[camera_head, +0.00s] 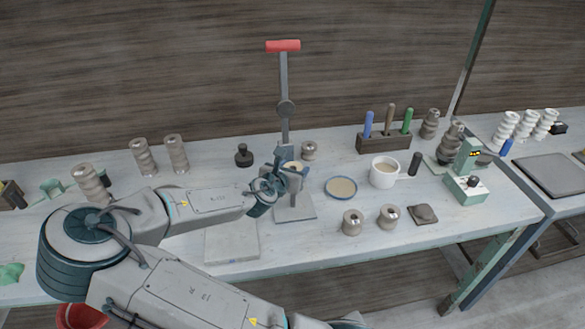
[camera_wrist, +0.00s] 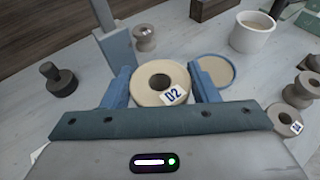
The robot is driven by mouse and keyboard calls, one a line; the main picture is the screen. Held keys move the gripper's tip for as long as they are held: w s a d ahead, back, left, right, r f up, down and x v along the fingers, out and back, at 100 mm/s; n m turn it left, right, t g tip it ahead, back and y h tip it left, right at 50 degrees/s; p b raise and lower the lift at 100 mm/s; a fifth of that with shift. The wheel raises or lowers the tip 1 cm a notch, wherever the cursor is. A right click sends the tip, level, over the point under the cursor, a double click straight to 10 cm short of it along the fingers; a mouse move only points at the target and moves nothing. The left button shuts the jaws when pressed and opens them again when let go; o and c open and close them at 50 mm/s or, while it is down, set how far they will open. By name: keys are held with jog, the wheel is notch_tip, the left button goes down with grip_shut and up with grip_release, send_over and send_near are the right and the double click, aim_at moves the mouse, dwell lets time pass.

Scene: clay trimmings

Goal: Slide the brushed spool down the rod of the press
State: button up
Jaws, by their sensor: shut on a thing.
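The press has a red T-handle on top. Its upright (camera_wrist: 117,48) stands just behind the left finger in the wrist view. The rod is not clearly visible.
A dark knobbed weight (camera_head: 244,156) and a spool (camera_head: 309,151) stand behind the gripper. To the right are a blue-rimmed dish (camera_head: 341,187), a white mug (camera_head: 384,172) and two spools (camera_head: 353,222). A pale slab (camera_head: 231,241) lies in front, below my arm.

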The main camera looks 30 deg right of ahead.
jog(key=shift+f+b, duration=2.9)
jog(key=shift+f, duration=1.85)
jog(key=shift+f, duration=0.1)
jog(key=o, duration=1.2)
jog(key=v, duration=1.4)
